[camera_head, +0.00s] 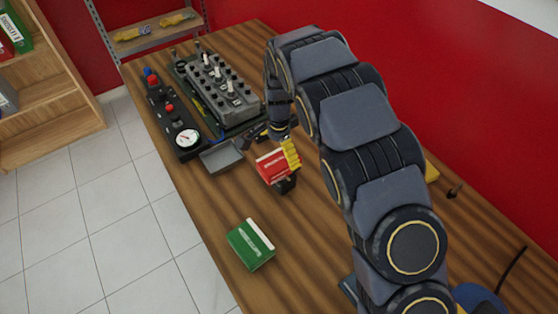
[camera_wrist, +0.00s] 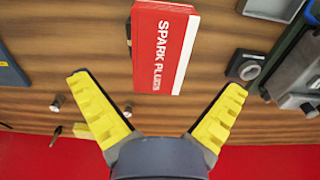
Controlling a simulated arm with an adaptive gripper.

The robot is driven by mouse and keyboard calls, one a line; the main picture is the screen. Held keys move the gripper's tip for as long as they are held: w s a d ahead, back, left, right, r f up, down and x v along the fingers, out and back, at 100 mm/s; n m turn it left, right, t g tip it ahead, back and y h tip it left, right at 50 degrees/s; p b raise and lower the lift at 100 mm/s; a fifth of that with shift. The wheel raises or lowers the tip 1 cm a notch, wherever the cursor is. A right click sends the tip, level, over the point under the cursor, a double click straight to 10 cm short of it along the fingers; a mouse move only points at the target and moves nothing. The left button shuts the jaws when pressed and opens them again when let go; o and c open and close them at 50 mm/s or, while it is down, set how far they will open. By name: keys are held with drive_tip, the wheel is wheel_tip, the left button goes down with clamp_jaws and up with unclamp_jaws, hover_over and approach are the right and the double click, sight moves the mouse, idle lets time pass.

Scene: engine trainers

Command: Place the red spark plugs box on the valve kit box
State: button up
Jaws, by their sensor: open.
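The red spark plugs box (camera_head: 270,167) has a white label strip and rests on the wooden table near the middle. In the wrist view the spark plugs box (camera_wrist: 158,45) lies ahead of my gripper (camera_wrist: 157,84), its near end about level with the gap between the yellow fingertips. My gripper is open, with a finger apart on each side and nothing held. In the head view my gripper (camera_head: 288,168) is at the box, and partly hides it. A green box with a white side (camera_head: 251,243), apparently the valve kit box, lies nearer on the table; its lettering is unreadable.
An engine head trainer (camera_head: 218,88) stands at the far left of the table, beside a black panel with a gauge (camera_head: 187,139). A grey tray (camera_head: 221,157) is near the red box. Clear table lies between the red and green boxes. A red wall borders the right.

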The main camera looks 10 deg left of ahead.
sight(279, 159)
wheel_tip(279, 159, up, 7)
drive_tip(key=shift+f, duration=0.2)
drive_tip(key=s+d+r+n, duration=0.3)
drive_tip(key=s+d+r, duration=0.75)
drive_tip(key=d, duration=0.25)
drive_tip(key=s+d+r+n, duration=0.1)
drive_tip(key=s+d+n, duration=0.2)
drive_tip(key=s, duration=0.7)
drive_tip(key=s+d+r+n+g, duration=0.1)
drive_tip(key=s+d+n, duration=0.2)
drive_tip(key=s, duration=0.8)
drive_tip(key=shift+d+g, duration=0.2)
drive_tip(key=shift+g, duration=0.1)
